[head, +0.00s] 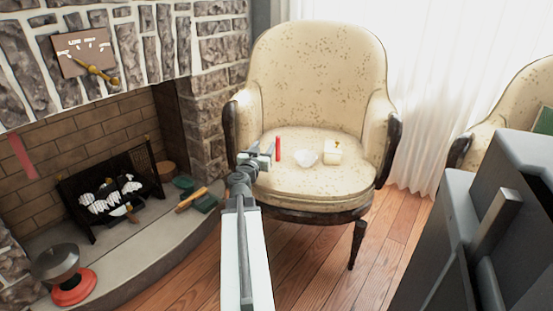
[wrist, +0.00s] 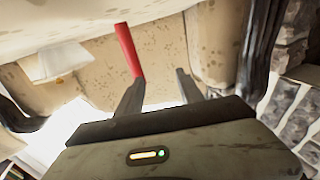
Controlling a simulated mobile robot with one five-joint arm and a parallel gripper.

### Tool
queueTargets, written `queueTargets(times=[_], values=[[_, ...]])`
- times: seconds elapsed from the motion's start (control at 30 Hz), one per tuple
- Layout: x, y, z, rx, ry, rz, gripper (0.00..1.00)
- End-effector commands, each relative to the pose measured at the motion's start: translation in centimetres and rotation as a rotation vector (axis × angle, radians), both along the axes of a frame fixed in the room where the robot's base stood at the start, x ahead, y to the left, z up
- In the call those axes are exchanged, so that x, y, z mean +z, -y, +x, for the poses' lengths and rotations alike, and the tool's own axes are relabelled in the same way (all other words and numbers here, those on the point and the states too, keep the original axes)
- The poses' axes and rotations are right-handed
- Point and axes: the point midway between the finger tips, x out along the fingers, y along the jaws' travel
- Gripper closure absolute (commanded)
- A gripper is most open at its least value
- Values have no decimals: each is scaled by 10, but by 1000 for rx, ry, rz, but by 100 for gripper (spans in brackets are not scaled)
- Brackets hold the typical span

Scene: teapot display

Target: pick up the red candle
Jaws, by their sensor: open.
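The red candle (head: 278,149) stands upright on the seat of the cream patterned armchair (head: 310,185), at the left of the small things there. In the wrist view the candle (wrist: 130,50) is a slanted red stick, its lower end close to the left fingertip. My gripper (head: 262,155) is just left of the candle in the head view. In the wrist view my gripper (wrist: 158,84) has its fingers apart, with nothing held between them. Whether the left finger touches the candle, I cannot tell.
A white bowl-like thing (head: 306,157) and a pale cube-shaped thing (head: 332,152) stand right of the candle on the seat. The chair's dark wooden arms flank the seat. A stone fireplace (head: 95,140) is at left, a second armchair (head: 500,115) at right.

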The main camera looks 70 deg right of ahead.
Motion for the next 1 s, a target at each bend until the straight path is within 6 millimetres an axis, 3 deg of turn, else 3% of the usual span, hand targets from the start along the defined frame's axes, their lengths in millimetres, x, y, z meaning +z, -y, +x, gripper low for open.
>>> queueTargets(times=[0.07, 0.17, 0.43, 0.6, 0.87, 1.0], values=[[-8, 8, -26, -64, -3, 12, 56], [-9, 10, -36, -91, -5, 18, 56], [-8, 36, -35, -90, -5, 18, 56], [-8, 41, -35, -89, -5, 17, 56], [-7, 84, -35, -89, -4, 17, 56], [-7, 89, -36, -88, -4, 17, 56]])
